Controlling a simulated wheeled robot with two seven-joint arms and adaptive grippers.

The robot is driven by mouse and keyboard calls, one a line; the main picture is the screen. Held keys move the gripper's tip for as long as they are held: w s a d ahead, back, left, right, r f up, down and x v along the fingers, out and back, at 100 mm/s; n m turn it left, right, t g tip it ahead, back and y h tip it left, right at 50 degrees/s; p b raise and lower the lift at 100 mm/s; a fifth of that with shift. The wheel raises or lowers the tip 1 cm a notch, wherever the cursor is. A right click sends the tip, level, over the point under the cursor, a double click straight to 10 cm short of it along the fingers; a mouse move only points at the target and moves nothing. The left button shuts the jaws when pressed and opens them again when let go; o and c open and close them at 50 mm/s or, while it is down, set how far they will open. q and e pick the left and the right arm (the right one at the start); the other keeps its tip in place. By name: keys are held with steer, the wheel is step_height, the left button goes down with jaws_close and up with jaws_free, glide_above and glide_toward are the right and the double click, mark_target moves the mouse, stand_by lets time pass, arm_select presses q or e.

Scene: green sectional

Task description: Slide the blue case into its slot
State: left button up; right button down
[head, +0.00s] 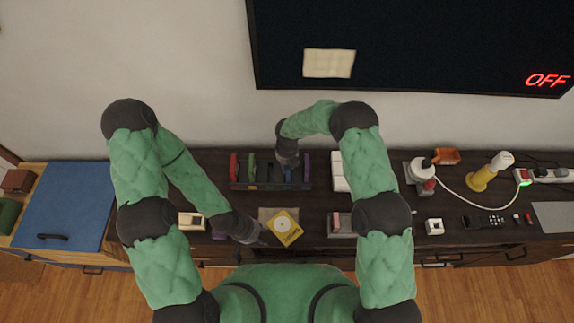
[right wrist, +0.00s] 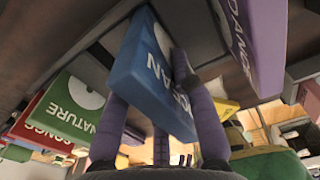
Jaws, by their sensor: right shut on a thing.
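The blue case (right wrist: 150,68), lettered "OCEAN", is tilted between the purple fingers of my right gripper (right wrist: 152,85), which is shut on it. In the head view a little of the blue case (head: 288,175) shows below my right gripper (head: 289,163), at the dark slotted rack (head: 270,186). The gripper and arm hide part of the rack, and I cannot tell how deep the case sits. My left gripper (head: 262,239) is low at the dresser's front, beside a yellow case (head: 285,228); its jaw opening is unclear.
A red case (head: 234,166) and a green case (head: 251,170) stand in the rack's left part, a purple case (head: 306,167) at its right end. White boxes (head: 340,170) stand right of the rack.

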arm_select(q)
steer(key=shift+f+b, duration=0.8)
steer(key=shift+f, duration=0.05)
arm_select(e)
steer(key=shift+f, duration=1)
steer(key=c, duration=0.9)
jaws_free()
steer(key=shift+c, duration=0.2)
steer(key=shift+r, duration=0.15)
step_height(320, 180, up, 12)
steer(key=shift+f, duration=0.1)
